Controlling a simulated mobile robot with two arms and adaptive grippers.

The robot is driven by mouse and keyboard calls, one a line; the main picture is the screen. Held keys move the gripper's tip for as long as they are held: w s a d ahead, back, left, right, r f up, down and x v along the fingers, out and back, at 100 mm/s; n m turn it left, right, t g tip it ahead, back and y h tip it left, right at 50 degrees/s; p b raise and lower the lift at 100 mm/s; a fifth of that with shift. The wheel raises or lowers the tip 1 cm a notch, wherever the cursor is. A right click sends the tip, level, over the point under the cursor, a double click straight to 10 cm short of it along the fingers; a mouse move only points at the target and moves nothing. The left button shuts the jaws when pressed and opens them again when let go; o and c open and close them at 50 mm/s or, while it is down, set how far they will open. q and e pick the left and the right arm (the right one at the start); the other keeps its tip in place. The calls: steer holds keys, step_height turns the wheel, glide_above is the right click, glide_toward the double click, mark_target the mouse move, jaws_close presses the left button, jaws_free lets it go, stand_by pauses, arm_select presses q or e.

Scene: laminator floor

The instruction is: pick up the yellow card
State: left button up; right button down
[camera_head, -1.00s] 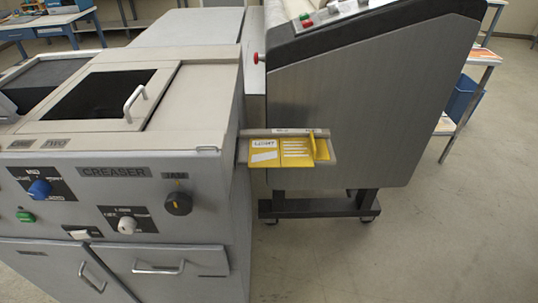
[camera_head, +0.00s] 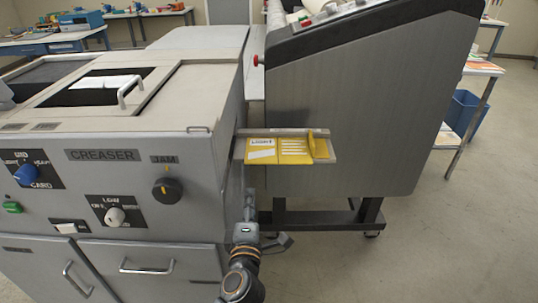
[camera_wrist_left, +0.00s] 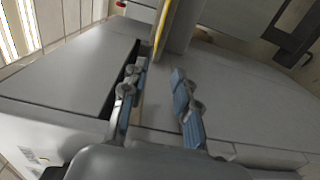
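The yellow card (camera_head: 294,147) lies on a small grey shelf (camera_head: 290,132) at the creaser's right side. It has white labels, and a yellow flap stands up at its right end. My left gripper (camera_head: 249,196) comes up from below in the head view, under the shelf's left end and apart from the card. In the left wrist view the blue-padded fingers (camera_wrist_left: 157,82) are spread with nothing between them. A yellow edge (camera_wrist_left: 163,28) shows ahead of them, at the top. My right gripper is not in view.
The grey creaser (camera_head: 100,190) with knobs and handles stands close on the left. A large grey machine (camera_head: 350,110) on a dark wheeled stand (camera_head: 320,216) is behind the shelf. A blue bin (camera_head: 466,112) stands at the right. The floor at front right is clear.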

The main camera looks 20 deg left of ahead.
arm_select(q)
steer(key=x, duration=1.3)
steer(key=shift+w+d, duration=0.2)
steer(key=shift+w, duration=0.25)
steer(key=shift+r, duration=0.15)
jaws_close()
